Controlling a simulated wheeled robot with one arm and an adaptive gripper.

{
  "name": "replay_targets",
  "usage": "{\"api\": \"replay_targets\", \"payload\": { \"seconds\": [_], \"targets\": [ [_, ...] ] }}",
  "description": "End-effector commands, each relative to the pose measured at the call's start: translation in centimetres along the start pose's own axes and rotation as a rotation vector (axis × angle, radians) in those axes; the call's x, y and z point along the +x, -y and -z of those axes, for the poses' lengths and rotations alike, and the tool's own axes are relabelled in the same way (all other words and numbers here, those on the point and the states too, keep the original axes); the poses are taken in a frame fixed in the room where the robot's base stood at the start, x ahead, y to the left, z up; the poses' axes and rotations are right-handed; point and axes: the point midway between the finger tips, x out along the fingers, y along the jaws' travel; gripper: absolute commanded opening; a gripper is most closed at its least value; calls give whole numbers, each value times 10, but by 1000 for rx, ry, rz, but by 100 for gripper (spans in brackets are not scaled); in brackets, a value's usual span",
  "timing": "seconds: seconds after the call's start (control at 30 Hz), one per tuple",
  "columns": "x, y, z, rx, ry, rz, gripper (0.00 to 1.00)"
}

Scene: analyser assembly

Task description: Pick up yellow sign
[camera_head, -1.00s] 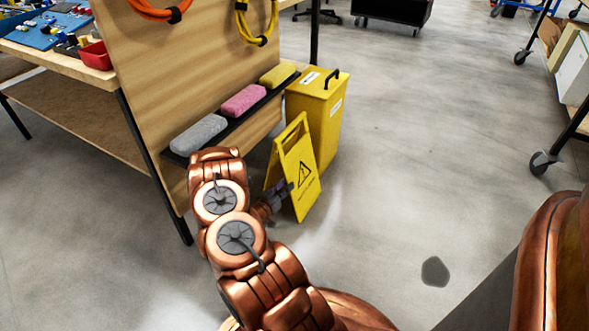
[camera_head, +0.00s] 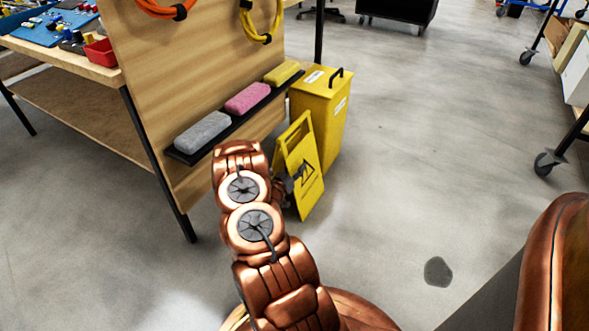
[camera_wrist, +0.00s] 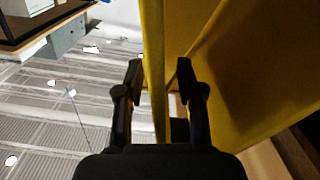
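The yellow sign (camera_head: 309,185) is a folding floor sign with a black warning triangle. It stands on the floor, leaning open, in front of the yellow bin. My gripper (camera_head: 294,184) is at the sign's left side in the head view, partly hidden by my arm. In the wrist view, my gripper (camera_wrist: 160,82) has its two fingers apart, with the edge of one yellow panel (camera_wrist: 154,45) between them. The left finger is close to that panel, and a gap shows at the right finger. Contact is unclear. The other panel spreads to the right.
A yellow bin (camera_head: 328,110) with a black handle stands right behind the sign. A wooden board (camera_head: 190,70) with a dark shelf of grey, pink and yellow blocks is at the left. Open floor (camera_head: 430,150) lies to the right, with a wheeled rack beyond.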

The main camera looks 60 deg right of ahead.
Motion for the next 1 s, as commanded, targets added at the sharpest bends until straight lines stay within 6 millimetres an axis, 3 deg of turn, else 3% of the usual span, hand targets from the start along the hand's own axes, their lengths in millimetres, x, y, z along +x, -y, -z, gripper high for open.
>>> {"api": "replay_targets", "payload": {
  "seconds": [0.37, 0.73, 1.0],
  "targets": [
    [8, 0, 0, -1, 1, 0, 38],
    [8, 0, 0, 0, 1, 0, 0],
    [7, 0, 0, 0, 1, 0, 0]
  ]
}}
